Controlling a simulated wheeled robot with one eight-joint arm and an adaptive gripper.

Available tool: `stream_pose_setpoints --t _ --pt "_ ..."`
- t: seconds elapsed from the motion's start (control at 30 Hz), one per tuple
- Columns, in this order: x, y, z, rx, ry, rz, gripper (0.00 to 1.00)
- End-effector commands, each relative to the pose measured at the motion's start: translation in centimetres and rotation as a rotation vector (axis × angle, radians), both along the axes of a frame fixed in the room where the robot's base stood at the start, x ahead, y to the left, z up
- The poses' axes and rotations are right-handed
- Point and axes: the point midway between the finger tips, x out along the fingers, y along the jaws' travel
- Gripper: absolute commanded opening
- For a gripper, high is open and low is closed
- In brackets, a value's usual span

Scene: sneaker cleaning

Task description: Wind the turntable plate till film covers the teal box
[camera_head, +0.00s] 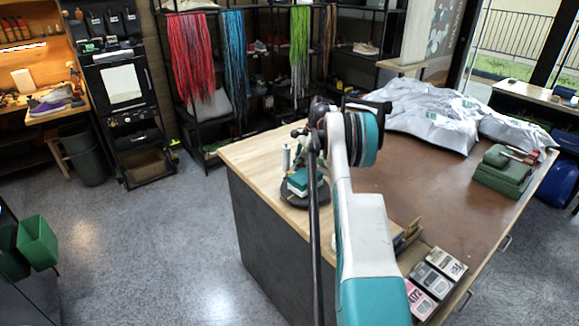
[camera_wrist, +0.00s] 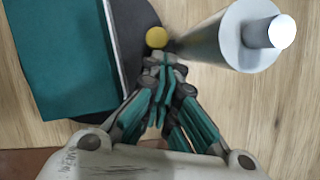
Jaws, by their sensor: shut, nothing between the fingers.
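The teal box (camera_head: 298,180) sits on the dark round turntable plate (camera_head: 291,201) at the near left corner of the workbench. In the wrist view the teal box (camera_wrist: 62,55) fills the upper left, with the dark plate (camera_wrist: 130,30) showing beside it. A small yellow knob (camera_wrist: 156,37) is at the plate's edge. My gripper (camera_wrist: 165,62) is shut and empty, its fingertips just below the knob; I cannot tell whether they touch it. A pale film roll on a post (camera_wrist: 232,38) stands right of the plate; it also shows in the head view (camera_head: 286,157).
The wooden workbench top (camera_head: 256,151) is bare around the plate. Silver crumpled sheeting (camera_head: 430,108) and folded green cloths (camera_head: 502,170) lie farther right. Small boxes (camera_head: 437,270) stand in a tray at the near edge. My arm hides part of the bench.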

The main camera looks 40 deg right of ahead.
Motion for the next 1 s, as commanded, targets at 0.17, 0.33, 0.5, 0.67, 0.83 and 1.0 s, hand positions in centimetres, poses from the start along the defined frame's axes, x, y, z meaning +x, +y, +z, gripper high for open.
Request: stream_pose_setpoints --t 0.17,0.33,0.5,0.67,0.83,1.0 --pt "-0.6 -0.8 0.0 0.000 0.001 0.000 0.00" --pt "-0.7 -0.9 0.0 0.000 0.001 0.001 0.00" --pt "-0.7 -0.9 0.0 0.000 0.001 0.001 0.00" --pt "-0.7 -0.9 0.1 0.000 0.001 0.001 0.00" --pt "-0.9 -1.5 1.6 0.000 0.001 0.001 0.00" --pt "-1.3 -2.6 4.7 0.000 0.001 0.001 0.00"
